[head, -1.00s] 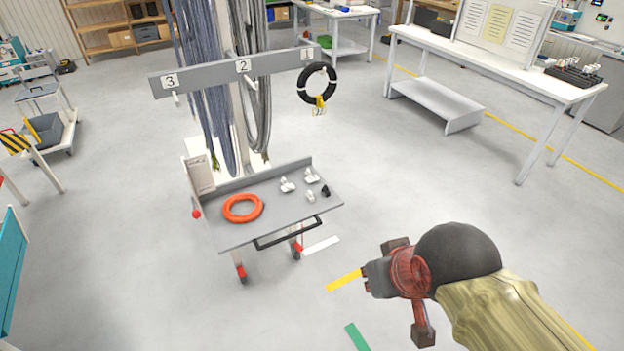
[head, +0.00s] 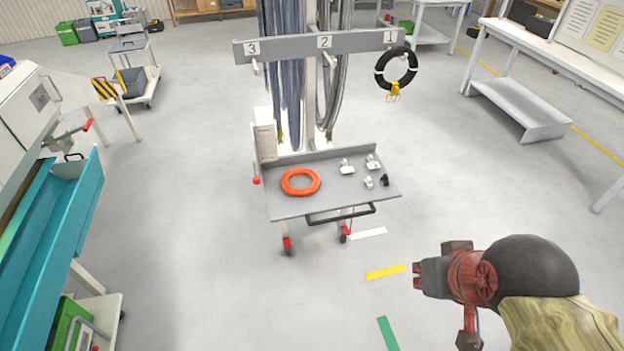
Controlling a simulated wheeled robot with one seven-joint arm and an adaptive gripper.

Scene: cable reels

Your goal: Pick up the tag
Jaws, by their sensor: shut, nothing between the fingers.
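A black coil (head: 396,70) with white bands hangs at peg 1, at the right end of the grey rail (head: 290,45). A small yellow tag (head: 395,89) hangs from the bottom of the coil; a paler part below it is too small to read. My gripper (head: 417,274) is at the lower right, pointing left. Its fingers look shut and empty. It is well apart from the tag, lower in the picture and nearer to me.
A cart (head: 335,184) below the rail bears an orange ring (head: 300,182) and several small white fittings and a black one. Grey cables hang from the rail. A teal trough (head: 58,225) stands at left, a white bench (head: 545,65) at right.

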